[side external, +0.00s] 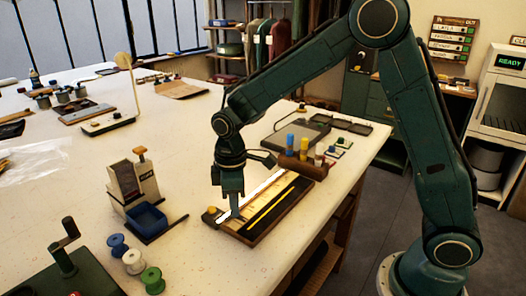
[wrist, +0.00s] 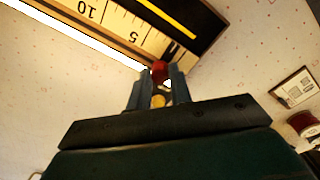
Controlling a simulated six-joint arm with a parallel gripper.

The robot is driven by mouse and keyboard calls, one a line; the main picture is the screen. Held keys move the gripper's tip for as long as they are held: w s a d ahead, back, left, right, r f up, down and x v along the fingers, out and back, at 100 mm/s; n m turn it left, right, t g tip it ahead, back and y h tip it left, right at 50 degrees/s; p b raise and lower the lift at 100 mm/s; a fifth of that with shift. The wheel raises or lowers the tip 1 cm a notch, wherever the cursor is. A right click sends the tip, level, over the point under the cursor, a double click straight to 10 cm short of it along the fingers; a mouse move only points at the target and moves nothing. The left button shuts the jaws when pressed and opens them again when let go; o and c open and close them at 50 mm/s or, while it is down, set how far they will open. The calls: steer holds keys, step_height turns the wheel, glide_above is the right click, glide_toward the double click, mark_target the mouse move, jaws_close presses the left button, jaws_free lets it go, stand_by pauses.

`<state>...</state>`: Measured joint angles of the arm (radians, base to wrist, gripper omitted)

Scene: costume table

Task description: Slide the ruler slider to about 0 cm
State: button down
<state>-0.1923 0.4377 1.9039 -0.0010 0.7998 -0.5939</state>
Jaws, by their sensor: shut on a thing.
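The ruler is a dark-framed wooden board with a pale scale (side external: 245,207) and a yellow strip, lying near the table's front edge. In the wrist view its scale (wrist: 113,17) shows the marks 10 and 5, and the low end runs behind my fingers. My gripper (side external: 235,213) points down at the board's left end. In the wrist view my gripper (wrist: 159,84) is shut on the slider, whose red part (wrist: 159,71) shows between the fingertips. The slider is past the 5 mark, close to the low end. The 0 mark is hidden.
A wooden block with coloured pegs (side external: 302,163) stands behind the board's far end. A beige device with a blue tray (side external: 148,218) stands to the left, with thread spools (side external: 133,261) in front. Bare table lies between this device and the ruler.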

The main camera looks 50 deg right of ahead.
steer(key=shift+a, duration=1.1)
steer(key=c, duration=1.3)
jaws_free()
steer(key=shift+o, duration=0.2)
steer(key=shift+r, duration=0.1)
step_height(320, 180, up, 14)
